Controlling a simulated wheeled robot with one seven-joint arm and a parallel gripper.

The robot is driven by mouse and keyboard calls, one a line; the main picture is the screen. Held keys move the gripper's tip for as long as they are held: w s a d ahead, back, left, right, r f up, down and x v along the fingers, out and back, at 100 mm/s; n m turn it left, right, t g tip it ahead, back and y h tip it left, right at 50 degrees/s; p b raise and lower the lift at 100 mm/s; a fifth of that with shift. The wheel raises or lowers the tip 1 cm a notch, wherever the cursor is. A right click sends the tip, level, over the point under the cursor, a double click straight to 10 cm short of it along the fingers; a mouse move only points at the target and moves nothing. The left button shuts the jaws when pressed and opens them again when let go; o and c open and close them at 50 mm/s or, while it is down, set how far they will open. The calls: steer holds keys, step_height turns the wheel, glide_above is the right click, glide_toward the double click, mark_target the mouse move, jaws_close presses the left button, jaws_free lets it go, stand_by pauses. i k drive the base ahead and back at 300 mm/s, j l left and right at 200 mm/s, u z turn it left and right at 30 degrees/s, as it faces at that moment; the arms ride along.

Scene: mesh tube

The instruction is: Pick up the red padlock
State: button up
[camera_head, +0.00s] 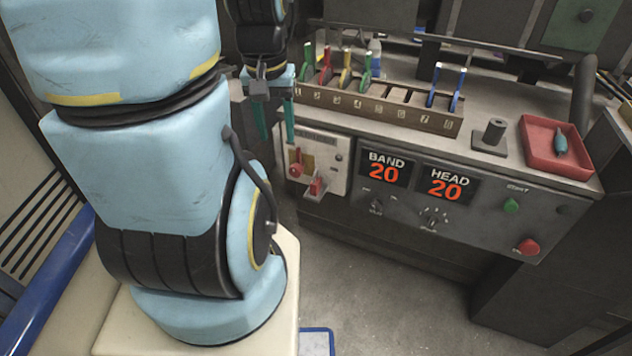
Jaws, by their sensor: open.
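A small red block-like thing (316,187), which looks like the red padlock, is at the lower edge of a pale switch panel (338,172) on the left of the machine's front. It is small, and I cannot make out a shackle. Another red part, a handle or knob (296,169), sits just up and left of it beside a yellow plate. My gripper (275,135) points down with its two teal fingers apart and nothing between them. It shows left of and above the red block, near the console's left end.
A rack (400,115) on the console holds several coloured-handled tools. To its right are a dark post (495,131) and a red tray (575,168) holding a teal object. Two displays (443,184) read 20. Green and red buttons (527,247) sit right.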

mark_target(316, 184)
steer(key=u, duration=0.4)
steer(key=l+u, duration=0.1)
steer(key=u, duration=0.75)
steer(key=k+u, duration=0.1)
steer(key=u, duration=0.75)
steer(key=k+u, duration=0.2)
steer(key=k, duration=1.05)
